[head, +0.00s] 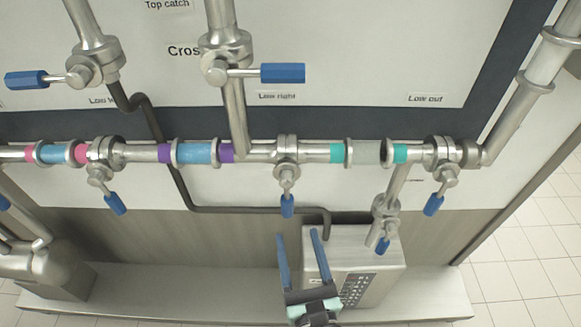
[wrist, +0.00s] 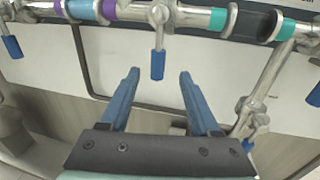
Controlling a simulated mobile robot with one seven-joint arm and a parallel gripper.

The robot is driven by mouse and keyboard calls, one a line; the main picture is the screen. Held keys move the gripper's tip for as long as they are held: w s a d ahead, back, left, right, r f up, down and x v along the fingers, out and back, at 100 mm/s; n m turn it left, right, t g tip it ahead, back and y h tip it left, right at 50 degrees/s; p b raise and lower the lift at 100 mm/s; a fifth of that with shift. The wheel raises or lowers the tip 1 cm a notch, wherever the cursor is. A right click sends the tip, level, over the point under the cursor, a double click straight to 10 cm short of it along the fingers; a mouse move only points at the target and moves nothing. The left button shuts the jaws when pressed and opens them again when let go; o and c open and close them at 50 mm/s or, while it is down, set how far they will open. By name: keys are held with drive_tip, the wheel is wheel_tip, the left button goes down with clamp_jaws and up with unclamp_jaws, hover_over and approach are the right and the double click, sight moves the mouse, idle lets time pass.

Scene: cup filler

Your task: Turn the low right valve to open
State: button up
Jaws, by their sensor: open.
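The low right valve (head: 286,150) sits on the horizontal steel pipe, below the label "Low right" (head: 277,95). Its blue handle (head: 287,205) hangs straight down, across the pipe's direction. My gripper (head: 298,234) is open and empty, just below the handle in the head view. In the wrist view the same handle (wrist: 157,65) appears near the middle, at the upper end of the gap between the two blue fingers of my gripper (wrist: 160,73). The fingers do not appear to touch it; the exact distance in depth is unclear.
A valve with a sideways blue handle (head: 282,73) is above. Neighbouring blue handles hang at left (head: 115,204) and right (head: 433,204). A dark bent tube (head: 240,210) runs behind the handle. A grey box with a keypad (head: 375,262) stands below right.

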sight(287, 197)
drive_tip(key=w+a, duration=0.2)
drive_tip(key=w, duration=1)
drive_tip(key=shift+w+a+p, duration=0.35)
drive_tip(key=shift+a+p, duration=0.05)
drive_tip(key=shift+p, duration=0.05)
drive_tip(key=shift+c, duration=0.2)
clamp_jaws()
idle(0.8)
